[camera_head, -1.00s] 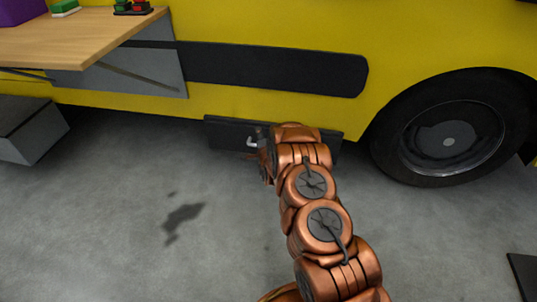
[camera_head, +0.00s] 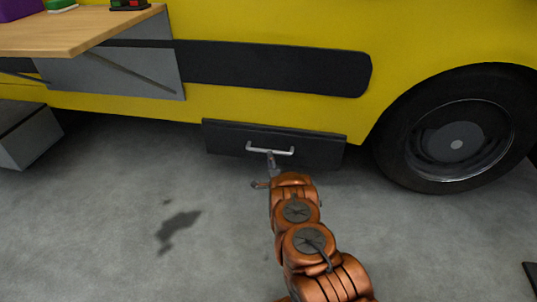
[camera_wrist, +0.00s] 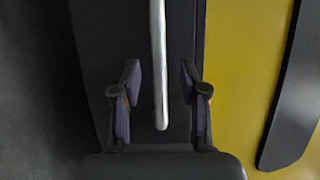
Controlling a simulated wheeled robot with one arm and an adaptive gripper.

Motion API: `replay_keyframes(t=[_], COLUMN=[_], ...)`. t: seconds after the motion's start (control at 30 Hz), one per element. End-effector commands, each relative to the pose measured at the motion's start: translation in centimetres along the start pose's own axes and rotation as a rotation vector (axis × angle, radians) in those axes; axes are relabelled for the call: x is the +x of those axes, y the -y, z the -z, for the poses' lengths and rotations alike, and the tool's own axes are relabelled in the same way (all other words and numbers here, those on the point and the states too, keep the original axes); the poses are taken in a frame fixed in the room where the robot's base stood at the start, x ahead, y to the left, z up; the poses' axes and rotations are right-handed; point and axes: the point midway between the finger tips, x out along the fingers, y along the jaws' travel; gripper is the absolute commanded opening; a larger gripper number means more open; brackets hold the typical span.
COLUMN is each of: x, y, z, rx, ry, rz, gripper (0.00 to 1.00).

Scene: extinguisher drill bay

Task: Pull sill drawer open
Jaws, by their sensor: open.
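The sill drawer (camera_head: 225,140) is a long dark panel low on the yellow vehicle's side. I cannot tell whether it stands out from the body. Its silver bar handle (camera_head: 285,152) runs along the front. In the wrist view, the handle (camera_wrist: 158,50) runs upright in the picture between the two open fingers of my gripper (camera_wrist: 160,82), with a gap on each side. The drawer front (camera_wrist: 100,40) lies behind it. The fingertips are partly hidden in the head view.
The vehicle's wheel (camera_head: 455,140) stands right of the drawer. A wooden shelf (camera_head: 80,35) juts out at the upper left, with a grey step (camera_head: 25,140) below. The concrete floor (camera_head: 120,220) in front of the drawer is mostly clear.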

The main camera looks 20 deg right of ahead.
Motion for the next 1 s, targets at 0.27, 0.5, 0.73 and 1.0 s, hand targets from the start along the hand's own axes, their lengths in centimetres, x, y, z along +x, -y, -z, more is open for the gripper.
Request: replay_keyframes(t=[0.27,0.5,0.73,1.0], x=[3.2,4.6,4.9,4.8], y=[-0.3,-0.2,-0.1,-0.2], z=[-0.1,0.0,0.0,0.0], rx=[-0.001,-0.001,-0.001,-0.001], ry=[0.001,-0.001,-0.001,-0.001], rz=[-0.001,-0.003,-0.004,-0.004], gripper=[0.43,0.43,0.43,0.29])
